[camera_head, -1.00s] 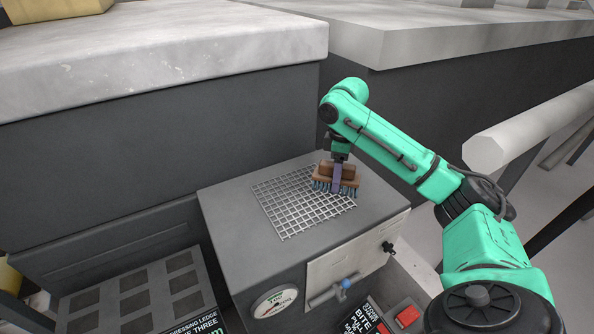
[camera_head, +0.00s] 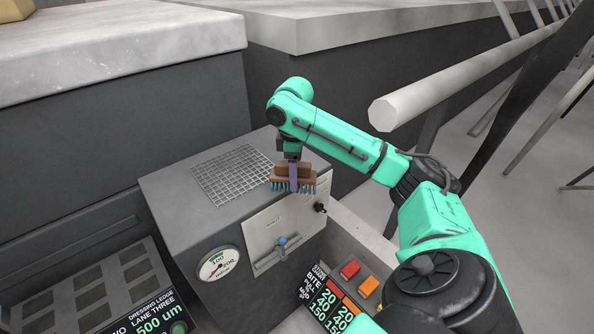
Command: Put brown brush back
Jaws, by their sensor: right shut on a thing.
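The brown brush (camera_head: 280,178) has a brown body and dark blue-grey bristles pointing down. My right gripper (camera_head: 293,176) is shut on it, with one finger showing across the brush's front side. The brush is at the right front edge of the grey box (camera_head: 190,222), to the right of the wire mesh (camera_head: 232,174) on the box's top. I cannot tell how far the bristles are above the box. My left gripper is not in view.
The box front has a round gauge (camera_head: 220,263), a pale panel with a blue-knobbed lever (camera_head: 282,241) and a black knob (camera_head: 320,207). Red (camera_head: 350,269) and orange (camera_head: 369,287) buttons sit lower right. A pale rail (camera_head: 470,80) runs at right; a gridded tray (camera_head: 85,290) lies lower left.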

